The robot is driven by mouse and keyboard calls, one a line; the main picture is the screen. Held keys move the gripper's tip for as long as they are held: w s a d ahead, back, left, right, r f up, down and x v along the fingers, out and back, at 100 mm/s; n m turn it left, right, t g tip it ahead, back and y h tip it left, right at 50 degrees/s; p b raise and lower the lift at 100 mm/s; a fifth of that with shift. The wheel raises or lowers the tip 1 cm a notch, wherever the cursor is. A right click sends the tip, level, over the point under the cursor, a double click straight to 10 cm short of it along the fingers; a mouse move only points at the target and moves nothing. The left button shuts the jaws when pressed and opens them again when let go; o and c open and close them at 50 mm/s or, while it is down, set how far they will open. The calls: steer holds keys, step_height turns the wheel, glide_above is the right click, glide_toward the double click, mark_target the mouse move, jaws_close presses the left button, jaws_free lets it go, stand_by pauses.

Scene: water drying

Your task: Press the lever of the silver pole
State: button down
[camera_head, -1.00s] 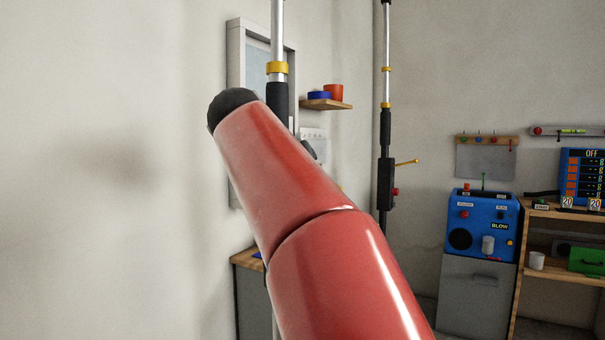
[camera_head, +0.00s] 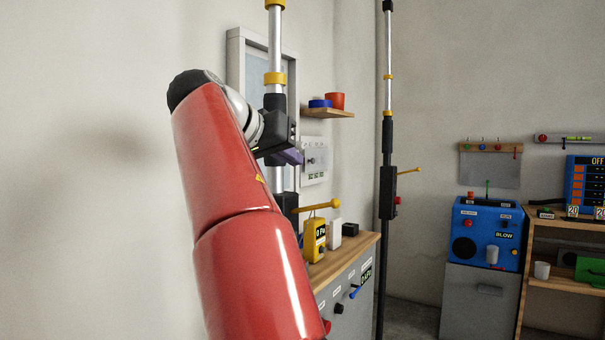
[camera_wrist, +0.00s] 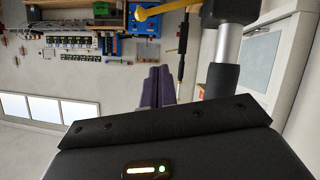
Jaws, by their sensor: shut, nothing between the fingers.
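The near silver pole (camera_head: 275,55) stands upright in the head view, with yellow collars and black sleeves. Its yellow lever (camera_head: 318,206) sticks out to the right from a black block (camera_head: 287,203). In the wrist view the lever (camera_wrist: 160,12) shows at the top, left of the black block (camera_wrist: 228,9); the pole (camera_wrist: 222,46) runs down the right side. My gripper (camera_head: 291,157) is in front of the pole, above the lever, with its purple fingers together and empty. In the wrist view my fingertips (camera_wrist: 158,70) are left of the pole and apart from the lever.
A second pole (camera_head: 388,50) with its own yellow lever (camera_head: 409,170) stands farther back. A wooden-topped counter (camera_head: 350,249) with a yellow meter (camera_head: 314,240) lies below the near lever. A small shelf (camera_head: 329,112) and a wall frame (camera_head: 234,55) are close to the pole.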

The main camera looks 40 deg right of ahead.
glide_above(313, 207)
steer(key=s, duration=0.1)
step_height(313, 207, down, 4)
steer(key=f, duration=0.1)
steer(key=s+f+b, duration=0.1)
steer(key=f, duration=0.1)
steer(key=shift+s+a+f+b, duration=0.25)
steer(key=shift+b, duration=0.15)
steer(key=shift+f, duration=0.15)
